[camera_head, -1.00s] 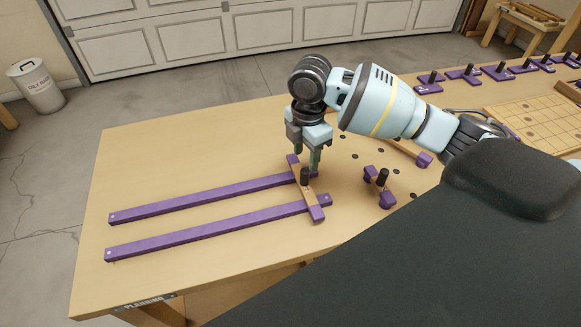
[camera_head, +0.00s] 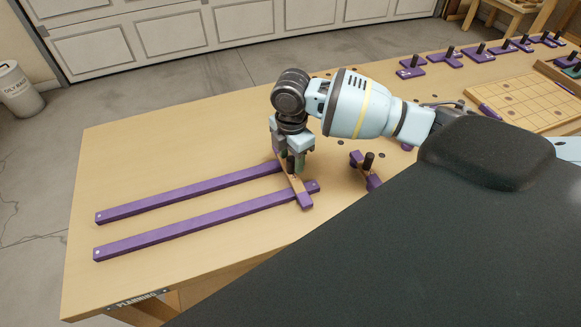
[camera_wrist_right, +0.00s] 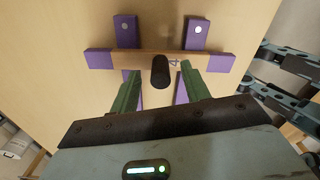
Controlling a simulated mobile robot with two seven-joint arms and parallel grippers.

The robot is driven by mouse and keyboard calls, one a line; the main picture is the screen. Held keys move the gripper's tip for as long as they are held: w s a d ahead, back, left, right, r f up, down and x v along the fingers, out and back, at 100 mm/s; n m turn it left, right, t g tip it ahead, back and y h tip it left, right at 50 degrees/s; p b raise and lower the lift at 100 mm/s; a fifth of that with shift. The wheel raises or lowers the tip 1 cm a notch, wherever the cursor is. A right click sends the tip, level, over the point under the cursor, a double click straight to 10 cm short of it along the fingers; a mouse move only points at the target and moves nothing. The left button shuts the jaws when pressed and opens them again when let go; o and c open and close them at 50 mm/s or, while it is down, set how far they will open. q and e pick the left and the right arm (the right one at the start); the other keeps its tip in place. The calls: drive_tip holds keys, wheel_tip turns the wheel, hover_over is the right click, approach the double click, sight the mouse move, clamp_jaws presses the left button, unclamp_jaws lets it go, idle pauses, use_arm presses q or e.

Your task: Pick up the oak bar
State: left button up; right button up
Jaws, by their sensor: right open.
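An oak bar (camera_head: 297,186) with purple ends and an upright black knob lies across the near-right ends of two long purple rails (camera_head: 200,187). It also shows in the right wrist view (camera_wrist_right: 130,59), with its dark knob (camera_wrist_right: 160,72) standing up from the middle. My right gripper (camera_head: 289,160) is over this bar, pointing down. In the right wrist view its green fingers are open, one on each side of the knob, with gaps between; whether they touch the bar is unclear. My left gripper is out of view.
A similar knobbed bar (camera_head: 362,178) lies just right of my right gripper. Several purple knobbed pieces (camera_head: 411,69) line the far bench edge, near a gridded board (camera_head: 530,100). The bench (camera_head: 130,160) is bare left of the rails.

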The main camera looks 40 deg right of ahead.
drive_tip(key=shift+f, duration=0.55)
clamp_jaws()
drive_tip(key=shift+r, duration=0.15)
drive_tip(key=shift+r, duration=0.25)
drive_tip(key=r, duration=0.3)
drive_tip(key=shift+s, duration=0.2)
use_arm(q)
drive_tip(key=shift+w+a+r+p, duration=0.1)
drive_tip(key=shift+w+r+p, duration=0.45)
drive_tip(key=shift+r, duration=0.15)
use_arm(e)
drive_tip(key=s+d+r, duration=0.1)
drive_tip(key=s, duration=1.4)
drive_tip(key=shift+s+d, duration=0.25)
drive_tip(key=shift+s, duration=0.05)
